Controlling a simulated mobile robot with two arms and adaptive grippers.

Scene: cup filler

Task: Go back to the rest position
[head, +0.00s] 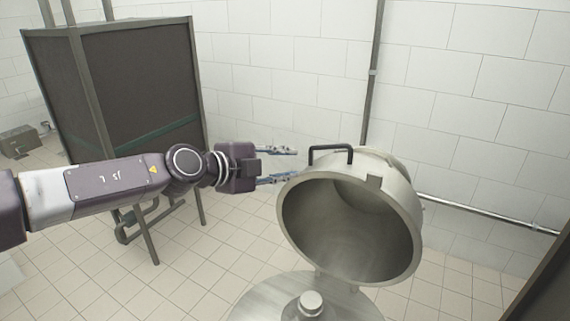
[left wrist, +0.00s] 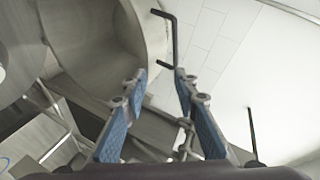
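My left gripper (head: 288,165) reaches in from the left in the head view. Its two fingers are spread apart with nothing between them. In the left wrist view the open fingers (left wrist: 160,85) also show empty. A round metal lid (head: 402,192) stands tilted up with its hollow inside facing me. Its black handle (head: 332,148) is on top, just right of my fingertips and apart from them. The handle also shows ahead of the fingers in the left wrist view (left wrist: 174,40). My right gripper is not in view.
A metal vessel top (head: 262,300) with a round knob (head: 311,302) lies below the lid. A dark cabinet (head: 130,85) on legs stands at the back left. A tiled wall (head: 290,60) with a vertical pipe (head: 373,80) is behind.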

